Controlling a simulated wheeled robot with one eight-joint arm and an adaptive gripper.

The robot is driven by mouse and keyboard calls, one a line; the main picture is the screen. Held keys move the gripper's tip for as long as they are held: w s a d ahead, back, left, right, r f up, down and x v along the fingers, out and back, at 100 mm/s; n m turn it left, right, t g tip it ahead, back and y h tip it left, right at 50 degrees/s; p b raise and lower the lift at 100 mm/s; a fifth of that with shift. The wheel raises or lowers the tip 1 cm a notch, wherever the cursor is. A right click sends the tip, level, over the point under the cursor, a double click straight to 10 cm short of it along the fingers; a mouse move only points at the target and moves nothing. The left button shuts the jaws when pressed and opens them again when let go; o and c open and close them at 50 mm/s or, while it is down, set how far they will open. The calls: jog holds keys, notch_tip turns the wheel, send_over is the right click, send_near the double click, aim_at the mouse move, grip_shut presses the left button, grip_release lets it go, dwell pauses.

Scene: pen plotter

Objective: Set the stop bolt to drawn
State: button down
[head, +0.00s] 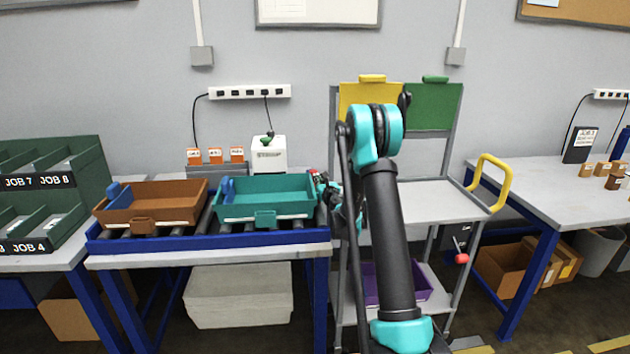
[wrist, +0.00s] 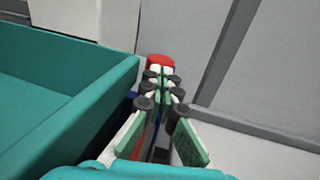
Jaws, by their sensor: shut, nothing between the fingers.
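A red knob (wrist: 160,59) shows in the wrist view just beyond my fingertips, close to the teal tray's corner; it looks like the stop bolt's head. Its shaft is hidden behind my fingers, so I cannot tell whether the bolt is in or drawn. My gripper (wrist: 161,76) is shut with its green-padded tips together and nothing between them. I cannot tell whether the tips touch the knob. In the head view my gripper (head: 319,182) is at the right end of the roller bench, partly hidden by my arm, with a bit of red beside it.
The teal tray (head: 265,212) and brown tray (head: 150,222) sit on the blue-framed rollers (head: 205,240). The teal tray's wall is close on my gripper's left. A grey cart (head: 430,192) with a yellow handle (head: 508,183) and a red-knobbed lever (head: 461,258) stands to the right.

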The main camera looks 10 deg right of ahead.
jog(key=shift+w, duration=0.2)
jog(key=shift+w, duration=0.1)
jog(key=w, duration=1.1)
jog(key=shift+w, duration=0.1)
jog(key=shift+s, duration=0.3)
jog(key=s+d, duration=0.2)
jog(key=s, duration=1.1)
jog(key=shift+d, duration=0.3)
jog(key=shift+s, duration=0.1)
